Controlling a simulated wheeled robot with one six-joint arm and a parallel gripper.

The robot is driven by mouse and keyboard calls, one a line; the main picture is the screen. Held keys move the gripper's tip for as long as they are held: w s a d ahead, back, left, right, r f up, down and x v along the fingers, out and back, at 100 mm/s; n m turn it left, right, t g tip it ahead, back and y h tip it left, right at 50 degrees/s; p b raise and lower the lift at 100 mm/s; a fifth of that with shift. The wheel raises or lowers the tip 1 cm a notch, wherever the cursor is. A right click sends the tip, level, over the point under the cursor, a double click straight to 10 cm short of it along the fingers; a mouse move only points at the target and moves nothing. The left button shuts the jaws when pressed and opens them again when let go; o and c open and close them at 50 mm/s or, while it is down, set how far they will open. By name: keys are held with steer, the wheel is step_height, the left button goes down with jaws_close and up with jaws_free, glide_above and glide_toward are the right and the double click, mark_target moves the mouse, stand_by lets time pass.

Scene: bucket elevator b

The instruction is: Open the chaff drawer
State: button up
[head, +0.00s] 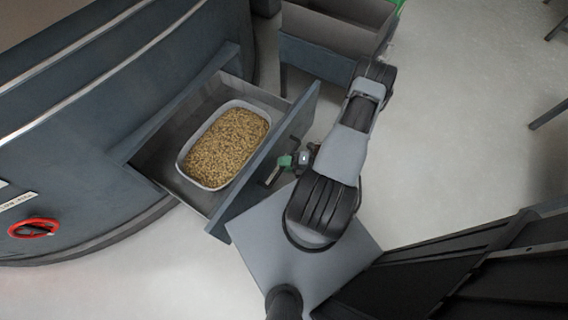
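The chaff drawer (262,160) stands pulled out of the curved dark blue-grey machine body. Its inside shows from above, and a white-rimmed tray (181,168) full of tan, grain-like material sits in it. A dark bar handle (270,179) is on the outer face of the drawer front. My gripper (287,161), with a green part at its tip, is at this handle, on the outer side of the front. The fingers are small and partly hidden, so I cannot tell whether they are closed on the handle.
A red ring-shaped handle (34,228) is on the machine at the lower left, under a white label. A grey open-topped bin (335,62) on legs stands behind the drawer. Pale floor (450,130) is clear to the right, with dark legs at the far right edge.

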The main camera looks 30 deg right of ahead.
steer(key=shift+o, duration=1)
steer(key=p+v, duration=0.1)
steer(key=v, duration=1.2)
steer(key=shift+s+d+p, duration=0.25)
steer(key=shift+s+p, duration=0.05)
steer(key=shift+s, duration=0.05)
